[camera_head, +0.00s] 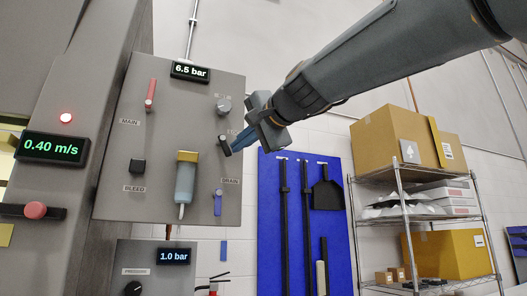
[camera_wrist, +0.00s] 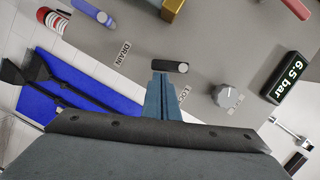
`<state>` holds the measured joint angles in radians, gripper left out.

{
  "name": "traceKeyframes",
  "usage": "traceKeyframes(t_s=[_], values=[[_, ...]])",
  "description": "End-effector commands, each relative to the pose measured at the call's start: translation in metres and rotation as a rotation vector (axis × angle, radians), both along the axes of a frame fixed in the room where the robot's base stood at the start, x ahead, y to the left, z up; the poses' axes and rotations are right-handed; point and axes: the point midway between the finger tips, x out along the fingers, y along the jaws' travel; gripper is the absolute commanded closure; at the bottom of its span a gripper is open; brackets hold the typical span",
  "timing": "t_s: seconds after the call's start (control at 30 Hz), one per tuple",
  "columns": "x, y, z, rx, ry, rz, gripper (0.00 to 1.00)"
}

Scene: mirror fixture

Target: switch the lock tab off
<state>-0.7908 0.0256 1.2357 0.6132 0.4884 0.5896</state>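The lock tab (camera_head: 225,148) is a small dark lever on the grey panel, beside a partly covered label that starts with "LO". In the wrist view the tab (camera_wrist: 165,66) is a short black bar with a grey round end, lying crosswise just beyond my fingertips. My gripper (camera_head: 236,146) reaches in from the upper right, its tips at the tab. In the wrist view my gripper (camera_wrist: 161,78) has its two blue-grey fingers together, with nothing seen between them. I cannot tell whether the tips touch the tab.
A grey knob (camera_head: 223,105) sits above the tab and a blue drain lever (camera_head: 217,203) below. A red main lever (camera_head: 151,94), black bleed knob (camera_head: 138,166) and blue-grey cylinder (camera_head: 185,184) are left. A blue tool board (camera_head: 270,215) and shelf rack (camera_head: 357,235) stand right.

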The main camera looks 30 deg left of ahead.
Motion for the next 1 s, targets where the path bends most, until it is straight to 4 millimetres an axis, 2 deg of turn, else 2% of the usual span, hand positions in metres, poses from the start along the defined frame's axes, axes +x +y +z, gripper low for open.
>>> traceKeyframes(t_s=[0.17, 0.43, 0.57, 0.7, 0.8, 1.0], values=[[-0.004, 0.004, -0.007, 0.096, 0.109, 0.005, 1.00], [0.000, 0.000, -0.004, 0.091, 0.101, -0.001, 1.00], [0.007, -0.008, -0.002, 0.091, 0.100, -0.001, 1.00], [0.020, -0.025, 0.005, 0.093, 0.103, 0.001, 1.00], [0.004, -0.046, 0.006, 0.095, 0.101, 0.004, 1.00], [-0.014, -0.082, 0.008, 0.093, 0.101, 0.003, 1.00]])
